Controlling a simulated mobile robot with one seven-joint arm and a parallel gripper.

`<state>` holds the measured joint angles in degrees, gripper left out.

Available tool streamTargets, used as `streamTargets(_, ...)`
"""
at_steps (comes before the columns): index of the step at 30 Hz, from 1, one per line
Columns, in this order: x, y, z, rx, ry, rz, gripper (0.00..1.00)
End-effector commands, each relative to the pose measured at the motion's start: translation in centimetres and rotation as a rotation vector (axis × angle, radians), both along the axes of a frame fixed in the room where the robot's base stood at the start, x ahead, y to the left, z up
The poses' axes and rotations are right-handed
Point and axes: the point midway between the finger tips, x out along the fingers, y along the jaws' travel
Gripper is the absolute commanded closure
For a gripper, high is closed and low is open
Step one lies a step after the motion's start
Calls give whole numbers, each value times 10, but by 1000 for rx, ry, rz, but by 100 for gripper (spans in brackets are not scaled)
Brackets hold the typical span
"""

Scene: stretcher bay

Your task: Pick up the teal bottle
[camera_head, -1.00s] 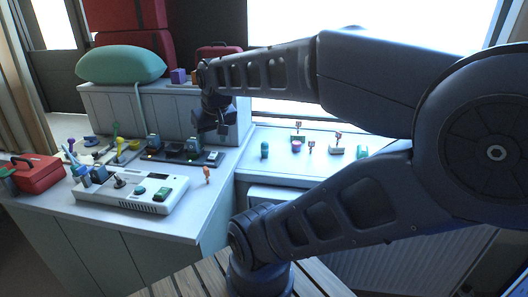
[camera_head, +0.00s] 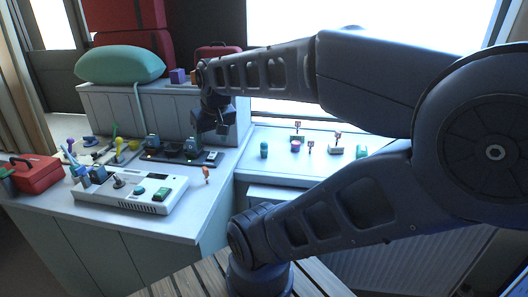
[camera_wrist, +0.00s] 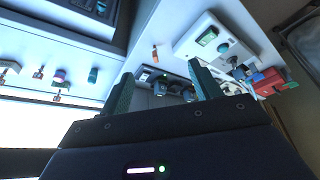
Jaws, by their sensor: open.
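The teal bottle (camera_head: 264,150) is a small upright cylinder on the white ledge below the window. It also shows in the wrist view (camera_wrist: 93,75), left of my fingers and apart from them. My gripper (camera_head: 217,127) hangs to the left of the bottle and higher, over the counter's back right area. In the wrist view my gripper (camera_wrist: 160,70) has its two fingers spread, with nothing held between them.
Pink-topped cup (camera_head: 296,146) and several small items stand right of the bottle. A white console (camera_head: 132,190), a dark device (camera_head: 182,153), a small orange figure (camera_head: 206,174) and a red box (camera_head: 37,174) occupy the counter. A raised cabinet (camera_head: 110,103) stands behind.

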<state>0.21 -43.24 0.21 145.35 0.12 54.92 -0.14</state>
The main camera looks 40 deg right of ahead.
Motion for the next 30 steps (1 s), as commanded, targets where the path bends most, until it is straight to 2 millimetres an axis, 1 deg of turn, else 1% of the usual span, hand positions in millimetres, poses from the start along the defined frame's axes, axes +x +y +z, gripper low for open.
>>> streamTargets(5,4,-1,0,5,2,-8,37)
streamTargets(8,16,-6,0,23,7,-31,37)
streamTargets(11,35,-15,-1,51,15,-75,37)
streamTargets(14,59,-28,-3,82,22,-130,37)
streamTargets(20,105,-56,-14,132,35,-248,37)
streamTargets(26,149,-90,-31,165,46,-371,37)
streamTargets(30,178,-116,-47,179,52,-461,37)
